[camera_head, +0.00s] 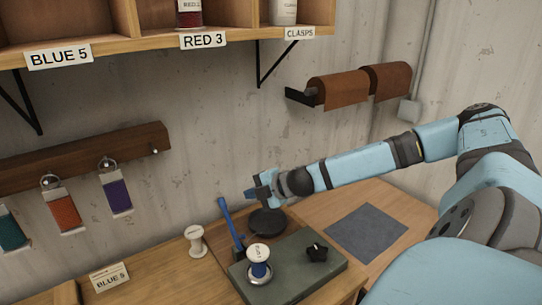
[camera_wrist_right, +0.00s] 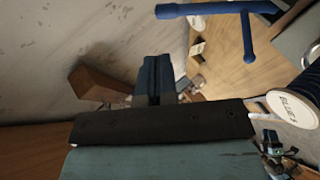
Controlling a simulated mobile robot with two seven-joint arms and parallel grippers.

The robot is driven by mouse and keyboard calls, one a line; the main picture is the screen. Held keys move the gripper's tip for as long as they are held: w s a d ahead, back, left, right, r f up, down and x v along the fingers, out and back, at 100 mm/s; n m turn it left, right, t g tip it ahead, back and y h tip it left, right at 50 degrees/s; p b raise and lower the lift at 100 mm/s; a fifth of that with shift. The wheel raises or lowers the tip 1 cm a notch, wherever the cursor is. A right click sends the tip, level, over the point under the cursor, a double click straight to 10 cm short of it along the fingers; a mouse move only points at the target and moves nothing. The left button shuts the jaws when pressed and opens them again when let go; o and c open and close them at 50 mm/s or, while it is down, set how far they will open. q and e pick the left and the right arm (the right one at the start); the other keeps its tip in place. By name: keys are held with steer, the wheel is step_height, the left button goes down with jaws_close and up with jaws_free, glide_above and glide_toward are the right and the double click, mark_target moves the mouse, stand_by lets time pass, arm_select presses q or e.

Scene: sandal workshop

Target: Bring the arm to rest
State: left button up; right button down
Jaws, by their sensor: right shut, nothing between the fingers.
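My right arm reaches in from the right in the head view. Its gripper (camera_head: 252,193) hangs above the workbench, close to the blue T-shaped handle tool (camera_head: 231,227). In the right wrist view my gripper's blue fingers (camera_wrist_right: 157,80) are together with nothing between them. The blue tool (camera_wrist_right: 246,30) shows apart from them at the top. A spool marked BLUE 5 (camera_wrist_right: 290,103) is at the right edge of that view.
A grey-green block (camera_head: 290,285) carries a blue-thread spool (camera_head: 259,262) and a black knob (camera_head: 317,252). A white spool (camera_head: 196,240) and a BLUE 5 card (camera_head: 110,277) are at left. A dark mat (camera_head: 366,232) lies clear at right. A shelf (camera_head: 130,45) and leather rolls (camera_head: 345,89) are above.

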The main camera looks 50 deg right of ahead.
arm_select(q)
steer(key=f+b, duration=0.2)
steer(key=f, duration=0.1)
steer(key=w+f+b, duration=0.1)
steer(key=shift+d+f, duration=0.15)
steer(key=shift+d, duration=0.1)
arm_select(e)
steer(key=v, duration=0.5)
steer(key=shift+w+d+r, duration=0.15)
steer(key=shift+r, duration=0.2)
